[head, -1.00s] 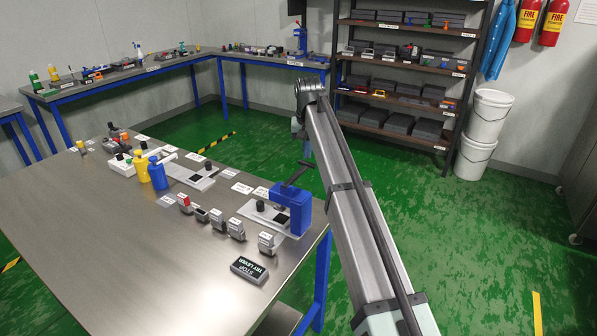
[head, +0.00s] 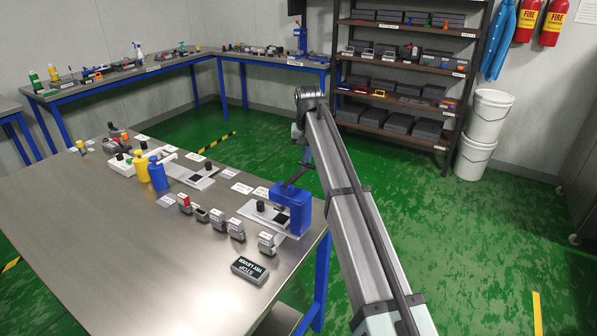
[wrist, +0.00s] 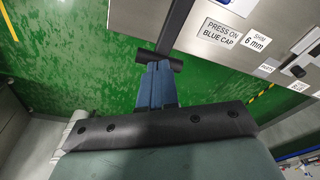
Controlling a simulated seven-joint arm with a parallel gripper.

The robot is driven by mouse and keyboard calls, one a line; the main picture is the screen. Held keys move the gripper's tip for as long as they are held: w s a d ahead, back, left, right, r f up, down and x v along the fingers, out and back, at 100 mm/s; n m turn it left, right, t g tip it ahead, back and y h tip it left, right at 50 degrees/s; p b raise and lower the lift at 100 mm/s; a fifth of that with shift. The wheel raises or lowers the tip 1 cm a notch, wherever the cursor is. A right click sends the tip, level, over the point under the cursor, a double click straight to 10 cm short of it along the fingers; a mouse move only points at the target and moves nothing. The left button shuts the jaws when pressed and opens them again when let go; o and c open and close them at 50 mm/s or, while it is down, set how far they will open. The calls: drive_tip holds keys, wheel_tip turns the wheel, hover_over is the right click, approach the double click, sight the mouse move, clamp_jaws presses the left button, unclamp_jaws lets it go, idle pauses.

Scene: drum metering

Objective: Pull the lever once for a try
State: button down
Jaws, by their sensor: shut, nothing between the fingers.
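The blue press (head: 303,212) stands at the right end of the steel bench in the head view. Its black lever (head: 294,178) slants up from the press top toward my arm. In the wrist view the lever (wrist: 176,28) ends in a black crossbar handle. My gripper (wrist: 157,66) is shut and empty, its blue fingertips at the crossbar; they look touching or very close. In the head view my arm partly hides the gripper. A dark block labelled STOP TRY LEVER (head: 249,270) lies on the bench in front of the press.
Several small grey blocks (head: 236,229) and two bottles, yellow (head: 140,166) and blue (head: 158,174), stand on the steel bench (head: 130,250). A white label reading PRESS ON BLUE CAP (wrist: 231,28) shows in the wrist view. Green floor is open right of the bench.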

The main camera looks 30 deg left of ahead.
drive_tip(key=shift+f, duration=1.65)
drive_tip(key=shift+r, duration=3.5)
